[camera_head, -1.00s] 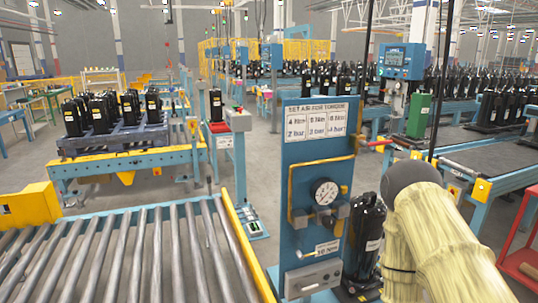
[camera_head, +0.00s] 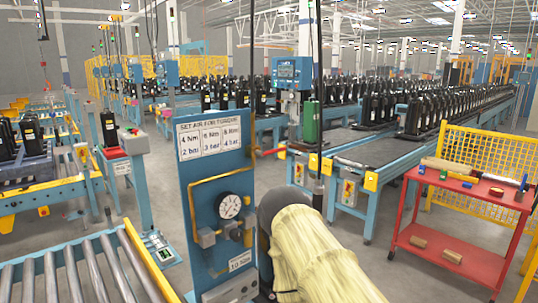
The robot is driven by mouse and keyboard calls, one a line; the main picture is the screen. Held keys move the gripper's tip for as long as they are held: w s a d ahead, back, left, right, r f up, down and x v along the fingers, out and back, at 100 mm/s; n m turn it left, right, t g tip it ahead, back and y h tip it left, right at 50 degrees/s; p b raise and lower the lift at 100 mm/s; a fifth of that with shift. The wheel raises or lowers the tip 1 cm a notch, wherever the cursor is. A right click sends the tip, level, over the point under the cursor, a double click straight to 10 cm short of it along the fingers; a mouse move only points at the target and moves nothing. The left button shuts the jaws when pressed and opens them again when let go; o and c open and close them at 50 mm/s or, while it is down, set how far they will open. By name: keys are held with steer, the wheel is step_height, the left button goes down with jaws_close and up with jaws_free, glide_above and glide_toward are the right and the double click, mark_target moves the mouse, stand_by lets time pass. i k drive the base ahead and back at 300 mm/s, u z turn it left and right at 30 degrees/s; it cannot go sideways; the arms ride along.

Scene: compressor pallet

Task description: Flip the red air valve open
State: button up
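The blue air panel (camera_head: 212,150) stands upright at the centre. It carries a round pressure gauge (camera_head: 229,205), brass-coloured piping (camera_head: 190,215) and a printed torque chart (camera_head: 208,135). A slim red piece (camera_head: 268,152) shows at the panel's right edge, level with the pipe's upper run. It looks like a red handle, but I cannot tell whether it is the air valve or how it is set. My arm, in a pale yellow sleeve with a dark rounded joint, covers the panel's lower right side. My gripper does not show.
A roller conveyor (camera_head: 85,270) lies at the lower left. A red cart (camera_head: 455,235) with tools and blocks stands at the right, before a yellow mesh fence (camera_head: 490,160). Conveyor lines with black compressors (camera_head: 385,110) run behind. Grey floor is open between panel and cart.

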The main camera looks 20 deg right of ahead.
mark_target(257, 152)
steer(key=k, duration=0.5)
steer(key=z, duration=1.1)
steer(key=i, duration=0.65)
steer(key=u, duration=1.1)
